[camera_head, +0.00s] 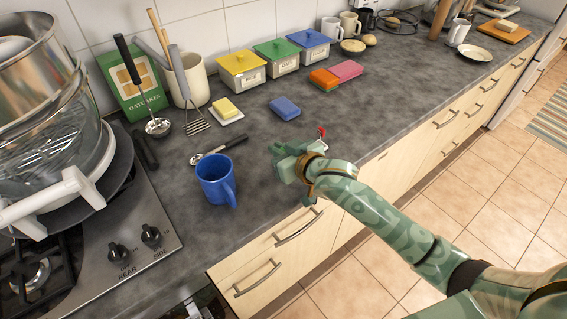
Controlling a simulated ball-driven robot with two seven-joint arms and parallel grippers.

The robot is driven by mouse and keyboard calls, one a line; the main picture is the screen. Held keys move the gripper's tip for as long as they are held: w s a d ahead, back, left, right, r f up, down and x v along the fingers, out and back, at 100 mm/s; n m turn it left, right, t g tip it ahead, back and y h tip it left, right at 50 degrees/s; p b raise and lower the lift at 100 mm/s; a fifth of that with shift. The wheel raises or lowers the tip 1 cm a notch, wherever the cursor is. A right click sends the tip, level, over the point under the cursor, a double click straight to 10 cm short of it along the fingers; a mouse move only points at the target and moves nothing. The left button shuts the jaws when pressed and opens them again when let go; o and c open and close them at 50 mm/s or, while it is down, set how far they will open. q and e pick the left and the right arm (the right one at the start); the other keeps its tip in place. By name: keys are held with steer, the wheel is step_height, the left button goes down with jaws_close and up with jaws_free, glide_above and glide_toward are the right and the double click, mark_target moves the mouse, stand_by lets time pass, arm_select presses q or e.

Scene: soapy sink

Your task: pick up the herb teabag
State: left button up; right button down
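A small white item with a red tag (321,132), which looks like a teabag, lies on the dark worktop. It is partly hidden behind my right gripper, and I cannot read which kind it is. My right gripper (283,160) is low over the worktop near its front edge, just left of the red tag. Its green fingers point left, and the angle does not show whether they are open or shut. I cannot see anything held in it. My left gripper is not in view.
A blue mug (214,181) and a spoon (220,147) are left of the gripper. A blue sponge (285,108), a butter dish (226,111) and yellow, green and blue lidded boxes (242,72) stand behind. The stove (125,235) is at left.

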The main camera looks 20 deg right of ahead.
steer(key=shift+r, duration=0.1)
steer(key=shift+r, duration=0.3)
step_height(320, 180, up, 3)
steer(key=shift+f+p, duration=0.15)
steer(key=shift+p, duration=0.8)
steer(key=s+a+r+p, duration=0.5)
steer(key=s+r, duration=0.4)
steer(key=s, duration=0.4)
steer(key=shift+r, duration=0.25)
